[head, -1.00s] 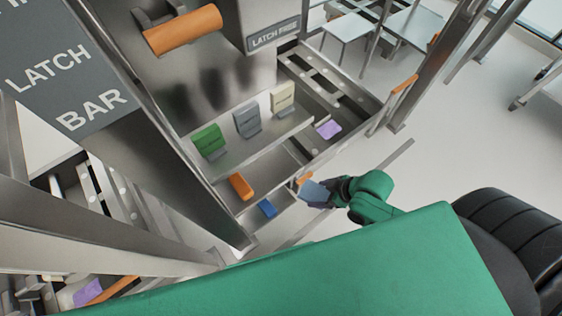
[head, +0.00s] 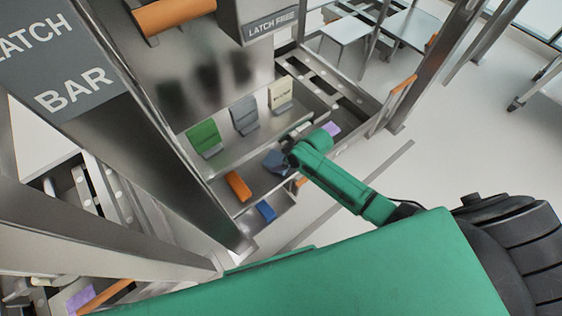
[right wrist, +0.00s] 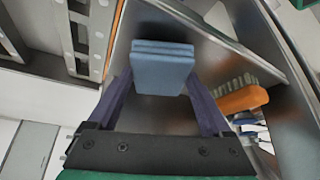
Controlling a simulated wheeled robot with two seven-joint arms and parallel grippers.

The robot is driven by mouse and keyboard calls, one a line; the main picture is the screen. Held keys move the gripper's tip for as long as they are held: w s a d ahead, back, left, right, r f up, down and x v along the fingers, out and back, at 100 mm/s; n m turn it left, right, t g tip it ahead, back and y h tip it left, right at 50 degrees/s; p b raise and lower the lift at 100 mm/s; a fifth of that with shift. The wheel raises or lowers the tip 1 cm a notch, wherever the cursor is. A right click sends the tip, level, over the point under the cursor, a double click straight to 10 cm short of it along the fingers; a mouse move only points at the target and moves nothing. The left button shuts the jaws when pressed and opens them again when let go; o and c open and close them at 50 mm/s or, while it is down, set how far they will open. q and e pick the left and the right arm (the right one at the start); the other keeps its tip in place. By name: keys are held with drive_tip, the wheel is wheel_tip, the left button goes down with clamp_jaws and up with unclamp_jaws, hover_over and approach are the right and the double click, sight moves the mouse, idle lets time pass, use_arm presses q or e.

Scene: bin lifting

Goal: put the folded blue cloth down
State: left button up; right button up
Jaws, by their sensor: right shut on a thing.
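The folded blue cloth (head: 272,161) is in my right gripper (head: 284,156), over the metal tray area (head: 222,196) in front of the upright cards. In the right wrist view the cloth (right wrist: 162,70) is a flat, layered blue-grey block. It sits between the two purple-grey fingers of my right gripper (right wrist: 161,84), which are shut on it. Steel surfaces lie behind and below it; I cannot tell whether it touches them. My left gripper cannot be made out.
Green (head: 203,137), grey (head: 244,115) and cream (head: 281,94) cards stand on the shelf. An orange item (head: 238,186) and a blue item (head: 265,210) lie lower down. A purple item (head: 331,129) lies to the right. A steel post (head: 150,130) rises at left.

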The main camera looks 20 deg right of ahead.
drive_tip(key=shift+w+f, duration=0.25)
drive_tip(key=shift+f, duration=0.55)
drive_tip(key=shift+f, duration=0.15)
drive_tip(key=o, duration=1)
drive_tip(key=shift+s+d+r, duration=0.1)
drive_tip(key=shift+r, duration=0.4)
drive_tip(key=p+v, duration=0.3)
drive_tip(key=v, duration=0.8)
drive_tip(key=shift+s+r, duration=0.1)
drive_tip(key=shift+r, duration=0.05)
